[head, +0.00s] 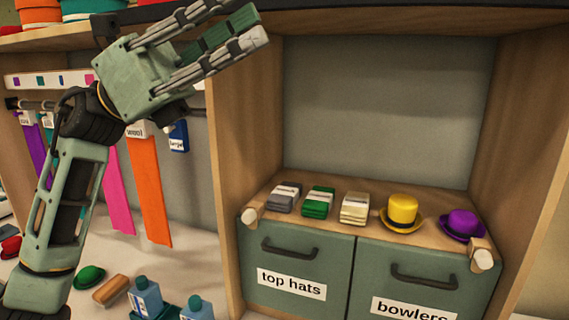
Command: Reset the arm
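My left gripper (245,20) is raised at the upper left of the head view, in front of the shelf's upright. The upper finger runs up to the top edge of the picture. My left arm comes in from the lower left and stands nearly upright, bent at the wrist. It covers part of the hanging ribbons behind it. My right gripper is not in view.
The wooden cabinet's shelf holds folded cloth stacks (318,203), a yellow hat (402,210) and a purple hat (462,223). Below are the "top hats" drawer (295,270) and "bowlers" drawer (410,275), both shut. An orange ribbon (150,190) hangs left. A green hat (89,277), brush (111,290) and blue bottles (146,296) sit lower left.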

